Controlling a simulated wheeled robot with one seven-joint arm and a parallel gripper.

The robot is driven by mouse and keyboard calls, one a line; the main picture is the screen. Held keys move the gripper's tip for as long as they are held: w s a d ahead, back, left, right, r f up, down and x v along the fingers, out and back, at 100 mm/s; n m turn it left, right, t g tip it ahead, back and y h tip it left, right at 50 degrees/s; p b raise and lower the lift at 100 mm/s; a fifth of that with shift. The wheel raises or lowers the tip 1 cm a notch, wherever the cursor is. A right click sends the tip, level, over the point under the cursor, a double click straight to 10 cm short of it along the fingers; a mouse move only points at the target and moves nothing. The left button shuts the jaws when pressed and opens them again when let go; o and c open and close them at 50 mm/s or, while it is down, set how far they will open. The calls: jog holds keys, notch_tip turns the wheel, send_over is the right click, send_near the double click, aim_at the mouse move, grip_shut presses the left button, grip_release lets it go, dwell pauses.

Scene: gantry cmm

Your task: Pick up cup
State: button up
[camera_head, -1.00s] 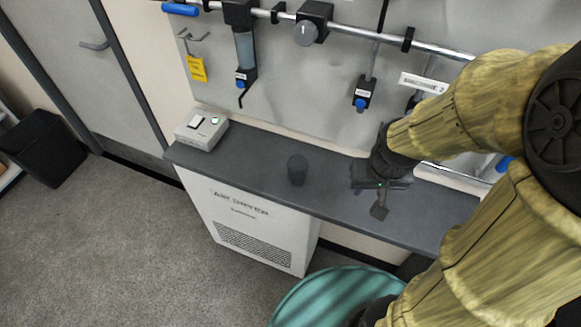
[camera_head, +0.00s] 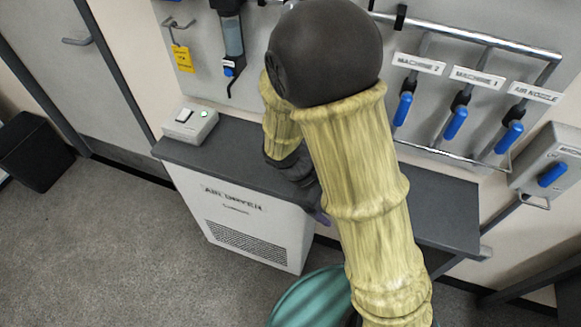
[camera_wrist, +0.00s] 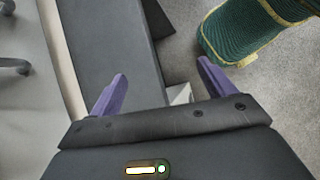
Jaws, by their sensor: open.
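No cup shows clearly in either current view. In the head view, my arm and its dark wrist cover the part of the grey shelf (camera_head: 235,158) where a dark cup stood in the earlier frame. My gripper shows in the wrist view (camera_wrist: 162,72), with two purple fingers spread apart and nothing visible between them. The dark shelf top also shows in the wrist view (camera_wrist: 105,50), beyond and to the left of the fingers. In the head view only a small purple bit of my gripper shows beside the shelf's front edge.
A grey switch box (camera_head: 190,125) sits on the shelf's left end. A white air dryer (camera_head: 245,230) stands below. Blue-handled valves (camera_head: 455,122) hang on the wall panel at right. The shelf's right part (camera_head: 440,205) looks clear. A black bin (camera_head: 35,150) stands far left.

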jog(key=w+a+f+n+t+h+b, duration=0.2)
jog(key=a+n+t, duration=0.5)
jog(key=a+n, duration=0.1)
jog(key=w+a+f+n+t+h+b, duration=0.2)
jog(key=w+a+f+n+t, duration=0.1)
jog(key=a+n+t, duration=0.5)
jog(key=a, duration=0.3)
jog(key=shift+f, duration=0.3)
jog(key=shift+w, duration=0.15)
jog(key=p+x, duration=0.1)
jog(key=x, duration=1.1)
jog(key=shift+r+p, duration=0.15)
jog(key=shift+p, duration=0.15)
jog(key=x, duration=0.1)
jog(key=p+x, duration=0.1)
jog(key=x, duration=0.3)
jog(key=shift+w+d+r, duration=0.1)
jog(key=shift+r, duration=0.25)
